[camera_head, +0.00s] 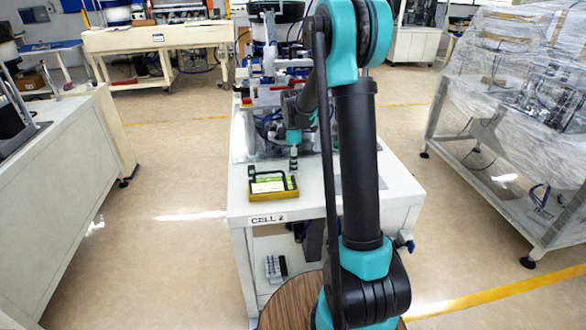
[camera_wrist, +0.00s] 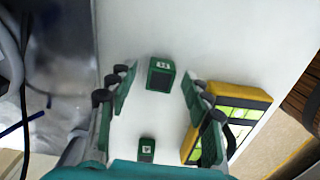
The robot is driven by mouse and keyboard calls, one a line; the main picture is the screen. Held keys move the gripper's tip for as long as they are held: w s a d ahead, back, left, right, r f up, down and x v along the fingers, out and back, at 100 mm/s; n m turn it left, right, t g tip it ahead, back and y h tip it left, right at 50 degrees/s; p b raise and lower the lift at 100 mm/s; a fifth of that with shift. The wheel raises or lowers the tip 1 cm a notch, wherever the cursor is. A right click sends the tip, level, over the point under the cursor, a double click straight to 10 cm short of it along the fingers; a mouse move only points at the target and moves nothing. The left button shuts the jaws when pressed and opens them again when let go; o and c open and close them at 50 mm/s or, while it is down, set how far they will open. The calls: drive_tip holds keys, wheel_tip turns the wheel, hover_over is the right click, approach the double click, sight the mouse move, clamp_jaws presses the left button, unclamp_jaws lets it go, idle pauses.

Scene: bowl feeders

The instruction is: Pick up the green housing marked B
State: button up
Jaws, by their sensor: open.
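Two green housings show in the wrist view on the white tabletop. The larger one (camera_wrist: 160,74) stands at the upper middle with a small pale label, whose mark is too small to read surely. The smaller one (camera_wrist: 146,150) is lower down, near my gripper's base, and its label looks like an A. My gripper (camera_wrist: 158,86) is open and empty, with its fingertips to the left and right of the larger housing in the picture. I see no contact. In the head view my gripper (camera_head: 294,160) hangs over the table; the housings are not clear there.
A yellow and black device (camera_wrist: 243,97) lies close to my right finger; it also shows in the head view (camera_head: 262,187). The CELL 2 table (camera_head: 235,207) carries machinery (camera_head: 262,97) behind my gripper. Bare tabletop lies beyond the larger housing in the wrist view.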

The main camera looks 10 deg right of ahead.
drive_tip(key=shift+f, duration=0.45)
drive_tip(key=c, duration=1.1)
drive_tip(key=shift+r, duration=0.1)
